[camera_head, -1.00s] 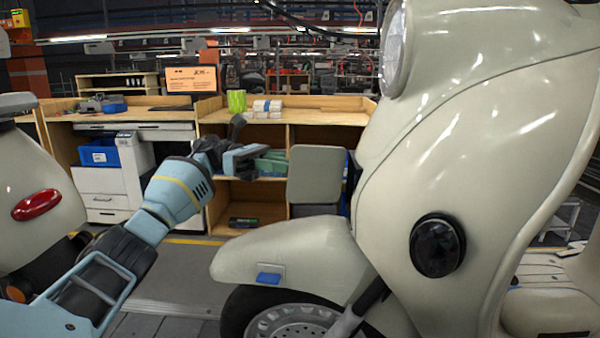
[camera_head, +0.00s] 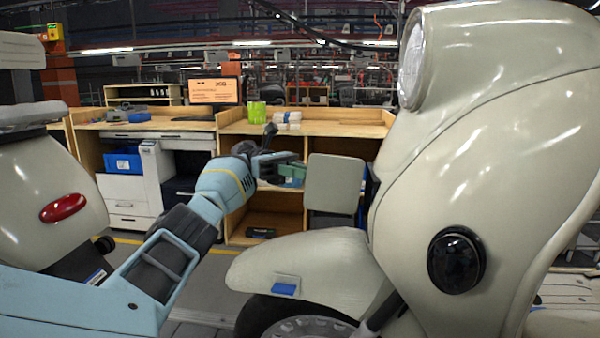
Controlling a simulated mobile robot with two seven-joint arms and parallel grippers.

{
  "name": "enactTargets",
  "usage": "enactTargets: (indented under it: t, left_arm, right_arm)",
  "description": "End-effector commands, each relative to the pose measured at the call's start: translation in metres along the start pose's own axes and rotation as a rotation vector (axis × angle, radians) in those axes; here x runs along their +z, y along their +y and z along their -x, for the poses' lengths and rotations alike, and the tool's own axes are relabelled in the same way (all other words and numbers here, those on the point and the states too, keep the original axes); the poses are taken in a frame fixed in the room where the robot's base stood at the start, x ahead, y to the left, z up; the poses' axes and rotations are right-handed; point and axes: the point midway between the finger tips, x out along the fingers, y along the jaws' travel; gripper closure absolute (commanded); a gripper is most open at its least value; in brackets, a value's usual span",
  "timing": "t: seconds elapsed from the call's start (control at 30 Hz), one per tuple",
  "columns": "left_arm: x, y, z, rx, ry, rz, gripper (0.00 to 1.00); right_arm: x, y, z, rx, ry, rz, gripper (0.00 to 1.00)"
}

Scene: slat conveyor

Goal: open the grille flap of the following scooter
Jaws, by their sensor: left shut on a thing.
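The following scooter (camera_head: 505,165) is cream and fills the right side, with its front to the left. A grey, rounded square panel (camera_head: 333,185), which looks like its grille flap, stands out in front of the front shield, broad face toward me. My left gripper (camera_head: 284,168) comes in from the left and is shut at the panel's left edge. The exact contact of its fingertips is too small and cluttered to make out. My right gripper is not in view.
Another cream scooter's rear with a red tail light (camera_head: 63,208) stands at the left. The front fender (camera_head: 300,262) lies below my left gripper. Wooden workbenches (camera_head: 350,129) stand behind. Open floor lies between the scooters.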

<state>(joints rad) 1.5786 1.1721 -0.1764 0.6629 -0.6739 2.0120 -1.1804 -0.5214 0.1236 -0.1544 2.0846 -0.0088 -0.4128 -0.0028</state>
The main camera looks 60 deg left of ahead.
Motion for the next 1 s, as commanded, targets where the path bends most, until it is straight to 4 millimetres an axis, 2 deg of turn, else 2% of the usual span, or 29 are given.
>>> enactTargets:
  t: [0.03, 0.17, 0.2, 0.4, 0.8, 1.0]
  left_arm:
    - [-0.005, 0.005, -0.008, -0.008, 0.006, 0.008, 1.0]
    - [-0.006, 0.005, -0.008, -0.008, 0.006, 0.008, 1.0]
    - [-0.006, 0.005, -0.008, -0.008, 0.006, 0.008, 0.84]
    - [-0.006, 0.005, -0.008, -0.007, 0.005, 0.01, 0.6]
    - [-0.004, 0.005, -0.008, -0.006, 0.003, 0.01, 0.6]
    - [0.015, 0.004, -0.017, -0.012, -0.001, 0.003, 0.6]
  right_arm:
    - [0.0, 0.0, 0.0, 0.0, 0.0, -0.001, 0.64]
    - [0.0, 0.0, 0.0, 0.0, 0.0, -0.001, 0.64]
    - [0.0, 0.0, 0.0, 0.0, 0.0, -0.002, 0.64]
    - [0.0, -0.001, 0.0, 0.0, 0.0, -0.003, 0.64]
    - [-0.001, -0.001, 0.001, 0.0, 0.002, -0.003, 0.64]
    - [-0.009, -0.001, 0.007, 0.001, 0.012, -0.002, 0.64]
